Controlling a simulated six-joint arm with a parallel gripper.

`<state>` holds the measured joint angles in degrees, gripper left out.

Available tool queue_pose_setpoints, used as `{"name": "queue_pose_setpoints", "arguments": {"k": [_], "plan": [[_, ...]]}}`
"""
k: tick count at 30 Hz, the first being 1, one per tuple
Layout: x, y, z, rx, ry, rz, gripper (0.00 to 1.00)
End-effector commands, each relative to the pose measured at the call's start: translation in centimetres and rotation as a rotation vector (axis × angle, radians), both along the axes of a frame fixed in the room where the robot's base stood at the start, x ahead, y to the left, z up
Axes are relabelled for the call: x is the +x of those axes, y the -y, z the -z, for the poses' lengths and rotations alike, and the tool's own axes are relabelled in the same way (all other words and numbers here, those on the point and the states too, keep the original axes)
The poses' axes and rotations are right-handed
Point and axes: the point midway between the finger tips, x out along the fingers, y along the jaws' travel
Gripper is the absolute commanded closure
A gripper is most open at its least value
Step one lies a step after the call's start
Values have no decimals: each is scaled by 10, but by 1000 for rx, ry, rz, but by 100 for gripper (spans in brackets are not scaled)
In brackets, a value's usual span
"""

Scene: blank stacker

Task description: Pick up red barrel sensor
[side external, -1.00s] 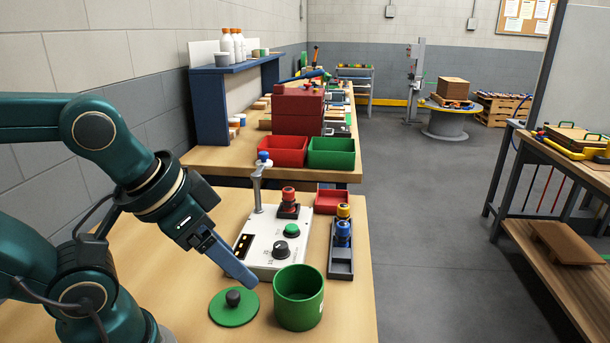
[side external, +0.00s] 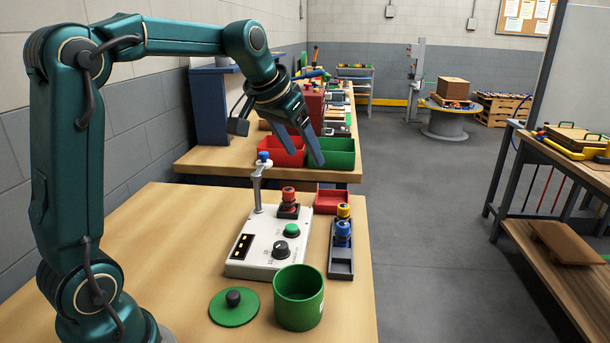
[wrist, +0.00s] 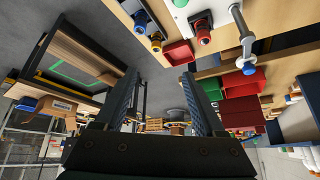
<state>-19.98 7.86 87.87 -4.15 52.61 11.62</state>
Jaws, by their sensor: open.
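The red barrel sensor (side external: 288,199) stands upright in a dark holder at the back of the white control box (side external: 262,246). In the wrist view the red barrel sensor (wrist: 203,32) shows near the top, beside the red tray. My gripper (side external: 303,158) is open and empty, raised above and behind the control box, in front of the red and green bins. In the wrist view my gripper (wrist: 192,100) shows its two blue fingers spread apart with nothing between them.
A dark rack (side external: 341,262) holds blue and yellow sensors right of the box. A small red tray (side external: 331,201) is behind it. A post (side external: 257,185) with a blue tip rises at the box's back left. A green pot (side external: 299,297) and green lid (side external: 234,307) sit in front.

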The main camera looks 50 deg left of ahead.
Motion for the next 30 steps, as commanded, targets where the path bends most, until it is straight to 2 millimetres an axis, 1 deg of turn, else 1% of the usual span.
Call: {"name": "queue_pose_setpoints", "arguments": {"k": [1, 3, 6, 10, 12, 15, 17, 24, 27, 30], "plan": [[11, -19, 12, -8, -20, -34, 28], [21, -40, 26, -17, -39, -71, 28], [29, -67, 47, -34, -70, -120, 28], [29, -90, 73, -60, -113, -170, 28], [25, -96, 84, -72, -136, -187, 28], [23, -101, 95, -81, -152, -202, 28], [25, -103, 99, -81, -150, -204, 28], [36, -106, 127, -81, -150, -203, 28], [39, -107, 134, -80, -148, -203, 28], [40, -108, 136, -78, -146, -203, 28]]}}
